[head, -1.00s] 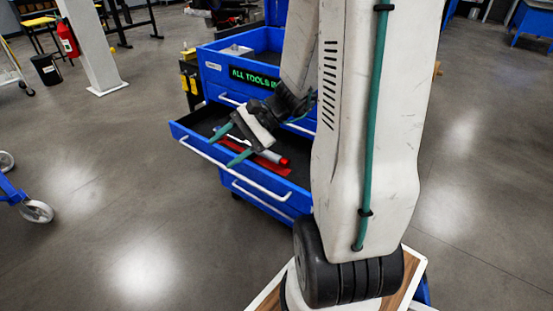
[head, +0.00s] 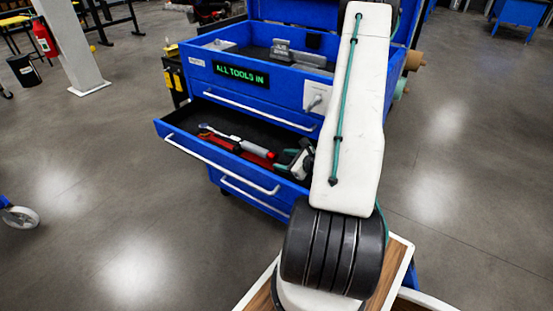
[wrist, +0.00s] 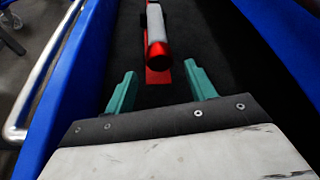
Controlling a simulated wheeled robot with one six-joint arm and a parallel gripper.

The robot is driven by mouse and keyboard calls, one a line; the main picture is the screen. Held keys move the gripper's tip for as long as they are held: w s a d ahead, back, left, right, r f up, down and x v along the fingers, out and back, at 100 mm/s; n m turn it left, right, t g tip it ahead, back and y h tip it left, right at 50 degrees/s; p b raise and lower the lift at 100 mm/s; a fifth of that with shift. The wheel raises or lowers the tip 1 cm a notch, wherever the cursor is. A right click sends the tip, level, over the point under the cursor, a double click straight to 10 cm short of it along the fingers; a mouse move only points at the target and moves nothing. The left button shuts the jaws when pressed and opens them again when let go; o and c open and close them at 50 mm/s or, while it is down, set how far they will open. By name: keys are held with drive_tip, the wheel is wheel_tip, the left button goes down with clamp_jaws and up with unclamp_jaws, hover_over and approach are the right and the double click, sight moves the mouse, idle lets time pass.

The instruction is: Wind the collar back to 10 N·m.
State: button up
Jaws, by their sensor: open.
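In the wrist view, the grey grip (wrist: 155,22) and round red collar end (wrist: 159,53) lie straight ahead, just beyond and between my fingertips. My gripper (wrist: 161,78) is open with teal fingers apart and nothing between them. In the head view my gripper (head: 292,160) is at the drawer's right part, partly hidden by my arm. I cannot read the wrench's scale.
The cabinet top holds grey metal blocks (head: 300,58) and a sign reading "ALL TOOLS IN" (head: 240,73). The drawer's blue wall and white handle (head: 222,166) run along the front; blue walls flank my gripper in the wrist view.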

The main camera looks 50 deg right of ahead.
sight(275, 158)
drive_tip(key=shift+x, duration=2.1)
drive_tip(key=c, duration=1)
drive_tip(key=shift+r, duration=0.1)
drive_tip(key=shift+d+m+y, duration=0.1)
drive_tip(key=shift+m+y, duration=1.3)
drive_tip(key=shift+m, duration=0.5)
drive_tip(key=o, duration=1)
